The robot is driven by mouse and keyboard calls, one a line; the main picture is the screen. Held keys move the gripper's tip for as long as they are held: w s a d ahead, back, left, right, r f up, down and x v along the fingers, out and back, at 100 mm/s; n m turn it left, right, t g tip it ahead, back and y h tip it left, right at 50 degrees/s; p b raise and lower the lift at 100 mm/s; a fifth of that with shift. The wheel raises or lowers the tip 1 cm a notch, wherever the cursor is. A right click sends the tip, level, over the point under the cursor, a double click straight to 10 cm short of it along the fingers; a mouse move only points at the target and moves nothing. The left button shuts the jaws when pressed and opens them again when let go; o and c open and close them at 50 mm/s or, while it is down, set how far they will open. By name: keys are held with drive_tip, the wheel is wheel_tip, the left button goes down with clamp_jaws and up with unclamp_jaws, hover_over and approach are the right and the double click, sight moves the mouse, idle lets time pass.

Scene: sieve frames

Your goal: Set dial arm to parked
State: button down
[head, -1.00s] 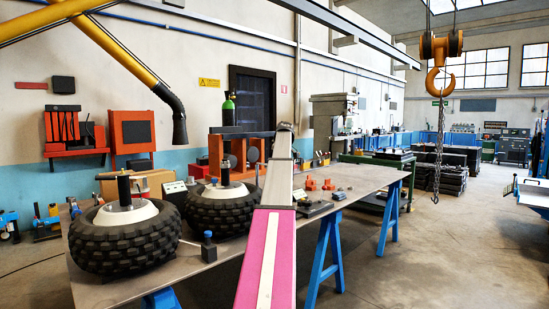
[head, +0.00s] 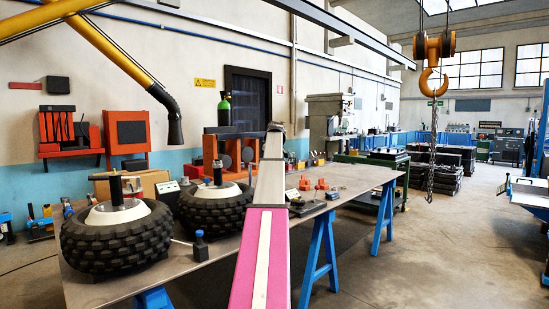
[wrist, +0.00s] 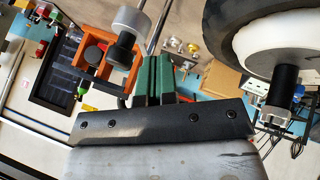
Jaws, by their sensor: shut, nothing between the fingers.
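No part is clearly marked as the dial arm or its parked position. A small dark post (head: 201,248) with a thin pale rod (head: 183,242) pointing left stands at the table's near edge, beside the tyres; it may be the dial arm. In the wrist view a grey cylinder with a dark knob (wrist: 128,20) and a thin rod beside it show past the fingers; I cannot tell whether this is the same part. My gripper (wrist: 156,72) has green fingers, shut and empty, apart from the tyre. In the head view my arm's far end hides the gripper.
Two knobbly tyres with white hubs and black posts, one nearer (head: 118,245) and one behind (head: 215,205), lie on the grey table (head: 345,178). Small orange parts (head: 305,184) lie right of my arm. A chain hoist hook (head: 433,80) hangs at right. The right-hand floor is open.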

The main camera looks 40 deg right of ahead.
drive_tip(key=v, duration=0.9)
drive_tip(key=shift+r, duration=0.3)
drive_tip(key=shift+s, duration=0.15)
